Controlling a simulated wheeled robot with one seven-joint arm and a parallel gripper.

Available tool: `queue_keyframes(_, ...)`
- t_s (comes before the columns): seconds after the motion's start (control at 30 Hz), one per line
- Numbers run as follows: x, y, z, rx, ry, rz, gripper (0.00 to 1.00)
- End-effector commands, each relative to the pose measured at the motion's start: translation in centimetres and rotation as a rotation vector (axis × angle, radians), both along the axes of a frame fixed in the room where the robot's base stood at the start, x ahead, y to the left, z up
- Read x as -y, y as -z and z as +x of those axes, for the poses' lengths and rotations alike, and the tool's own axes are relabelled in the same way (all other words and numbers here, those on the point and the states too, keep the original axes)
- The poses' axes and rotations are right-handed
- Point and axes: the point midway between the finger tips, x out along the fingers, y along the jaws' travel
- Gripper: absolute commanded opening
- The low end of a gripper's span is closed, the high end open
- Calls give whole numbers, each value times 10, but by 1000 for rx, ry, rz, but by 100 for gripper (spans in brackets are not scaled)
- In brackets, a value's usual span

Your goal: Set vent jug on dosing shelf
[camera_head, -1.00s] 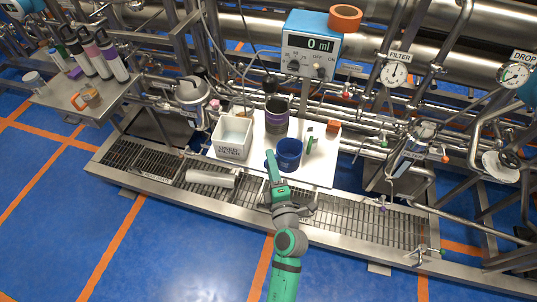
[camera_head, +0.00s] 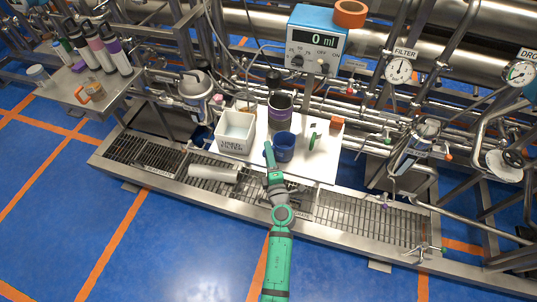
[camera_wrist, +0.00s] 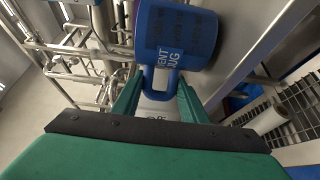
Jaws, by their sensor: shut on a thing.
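The vent jug (camera_head: 286,149) is blue and is over the white board in the middle of the head view. In the wrist view, the jug (camera_wrist: 178,40) carries white lettering, partly cut off, and its near part lies between my fingers. My gripper (camera_wrist: 158,100) is shut on the jug from its left side; it also shows in the head view (camera_head: 268,149). I cannot tell whether the jug's base touches the board. No label marks the dosing shelf; the white board (camera_head: 315,168) and a metal shelf (camera_head: 64,90) at the left are the flat surfaces in view.
A white labelled bin (camera_head: 235,146), a dark purple-banded container (camera_head: 279,112) and a green item (camera_head: 314,141) crowd the board. Pipes and gauges stand behind.

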Motion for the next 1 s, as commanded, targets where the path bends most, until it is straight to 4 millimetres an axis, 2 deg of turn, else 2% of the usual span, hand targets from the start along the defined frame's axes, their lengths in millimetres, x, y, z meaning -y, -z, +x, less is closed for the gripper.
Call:
queue_keyframes(0.5, 0, 9, 0, 0, 1, 1, 0)
queue_keyframes(0.53, 0, 9, 0, 0, 1, 1, 44)
queue_keyframes(0.6, 0, 9, 0, 0, 1, 1, 58)
queue_keyframes(1.0, 1, 6, -2, 0, 2, -1, 58)
